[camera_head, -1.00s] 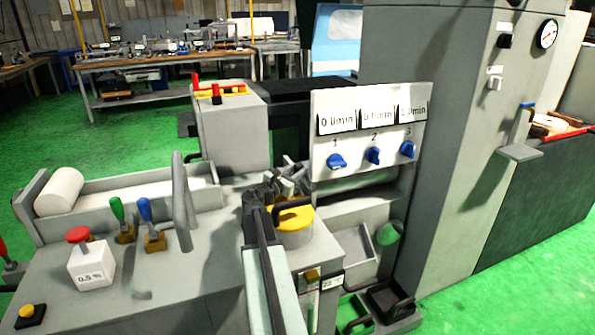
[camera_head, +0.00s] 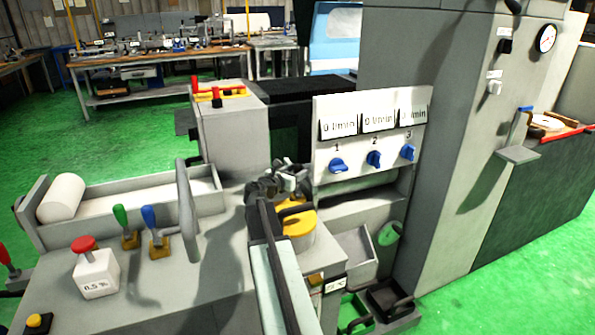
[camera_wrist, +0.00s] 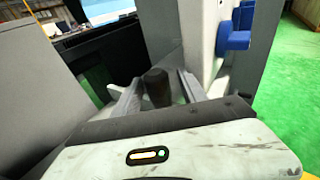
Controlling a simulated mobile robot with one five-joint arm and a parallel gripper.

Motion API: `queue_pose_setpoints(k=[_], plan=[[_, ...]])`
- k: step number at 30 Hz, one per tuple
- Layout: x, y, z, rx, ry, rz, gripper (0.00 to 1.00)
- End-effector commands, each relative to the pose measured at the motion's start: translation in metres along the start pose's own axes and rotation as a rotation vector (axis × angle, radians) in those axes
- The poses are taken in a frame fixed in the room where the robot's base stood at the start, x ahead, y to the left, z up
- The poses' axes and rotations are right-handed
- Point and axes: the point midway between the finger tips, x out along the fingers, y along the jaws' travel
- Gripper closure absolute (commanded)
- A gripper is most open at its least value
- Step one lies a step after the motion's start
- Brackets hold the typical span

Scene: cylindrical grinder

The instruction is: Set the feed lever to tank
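A gap shows on each side of the handle. I cannot tell for sure whether this handle is the feed lever; its base is hidden. No label reading "tank" is legible.
Blue knobs marked 1 to 3 (camera_head: 374,159) stick out close right of my gripper. A green lever (camera_head: 122,222), a blue lever (camera_head: 150,218) and a grey upright bar (camera_head: 187,212) stand to the left. Trays (camera_head: 358,250) lie below right.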

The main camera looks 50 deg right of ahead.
Motion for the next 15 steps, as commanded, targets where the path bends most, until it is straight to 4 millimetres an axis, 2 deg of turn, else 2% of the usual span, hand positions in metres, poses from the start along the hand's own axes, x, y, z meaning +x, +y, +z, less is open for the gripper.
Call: queue_pose_setpoints(k=[9, 15], plan=[[-0.006, 0.004, 0.0, 0.001, 0.0, 0.007, 0.5], [-0.035, 0.002, 0.001, 0.0, 0.0, 0.009, 0.5]])
